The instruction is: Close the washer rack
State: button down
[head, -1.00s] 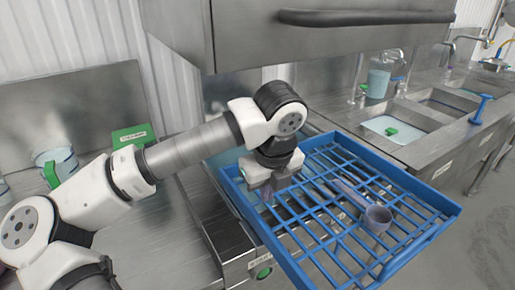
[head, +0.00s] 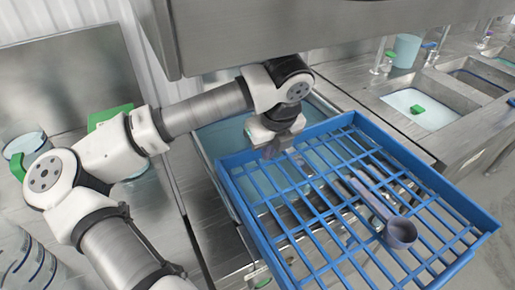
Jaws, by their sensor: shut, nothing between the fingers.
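The blue washer rack (head: 262,228) is a grid tray that sticks out in front of the washer opening, below the raised steel hood (head: 290,35). A grey ladle or scoop (head: 400,232) lies on its grid, bowl toward the near right. My gripper (head: 272,152) points down at the rack's far left part, just inside or above its far left rim. Its fingers are together with nothing between them. I cannot tell whether the fingers touch the rack.
Sinks (head: 425,108) with a green-handled item are in the counter at the right. A light blue container (head: 407,50) stands behind them. Containers (head: 28,150) and a green item (head: 108,117) are at the left. Open floor lies at the lower right.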

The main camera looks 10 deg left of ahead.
aim_at(255, 162)
jog(key=p+x, duration=0.1)
jog(key=x, duration=0.4)
jog(key=shift+f+p, duration=0.3)
jog(key=w+a+p, duration=0.2)
jog(key=shift+w+f, duration=0.2)
jog(key=shift+w, duration=0.2)
jog(key=shift+w+a+f, duration=0.15)
jog(key=shift+w+a, duration=0.1)
jog(key=shift+w, duration=0.15)
